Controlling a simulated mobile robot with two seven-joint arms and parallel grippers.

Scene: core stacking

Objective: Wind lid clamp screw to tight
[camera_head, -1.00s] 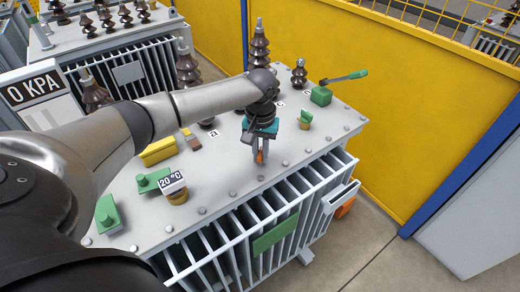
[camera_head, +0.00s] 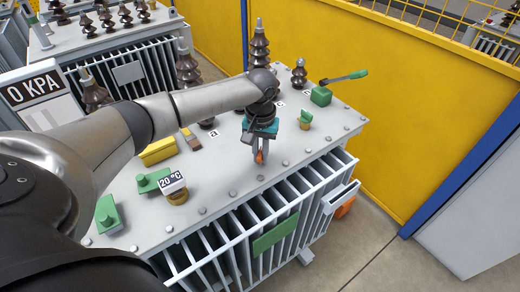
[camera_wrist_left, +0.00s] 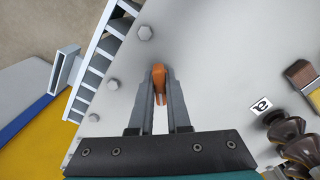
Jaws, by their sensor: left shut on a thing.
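The lid clamp screw appears as a small orange piece (camera_head: 260,157) near the front edge of the grey transformer lid (camera_head: 225,190). My left gripper (camera_head: 259,158) points down at it from above, and its fingers are shut on it. In the left wrist view the orange piece (camera_wrist_left: 158,78) sits between the two grey fingertips (camera_wrist_left: 160,98). The fingers hide its sides and I cannot see its lower part or thread. My right gripper is in neither view.
Bolts line the lid's edge. Green fittings (camera_head: 305,117), a green-handled lever (camera_head: 345,77), a brush (camera_head: 191,140), a yellow block (camera_head: 157,151) and a 20 °C gauge (camera_head: 174,186) stand on the lid. Brown insulators (camera_head: 259,45) rise behind. A yellow wall (camera_head: 400,110) is beyond.

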